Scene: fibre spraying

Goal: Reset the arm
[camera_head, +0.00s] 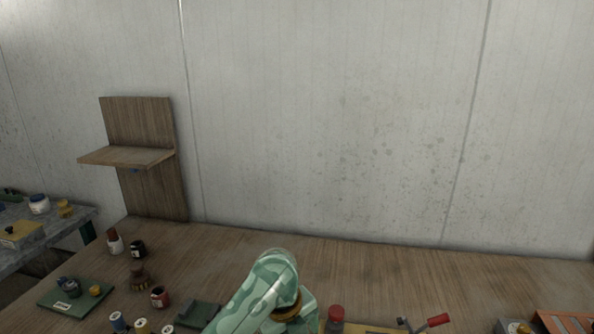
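A pale green camouflage-patterned arm link of mine (268,293) rises into the bottom middle of the head view. It bends at a rounded joint with a brass-coloured band on its right side. Its far end is cut off by the bottom edge or hidden behind the link itself. Neither of my grippers shows in this view, so I cannot see their fingers or anything they hold.
A wooden table (240,248) runs along the concrete wall (330,110). Small bottles and jars (158,297) stand left of the arm, near a green tray (62,312). A red-handled tool (436,320) and an orange box (565,321) lie right. A wooden shelf (128,157) stands at left.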

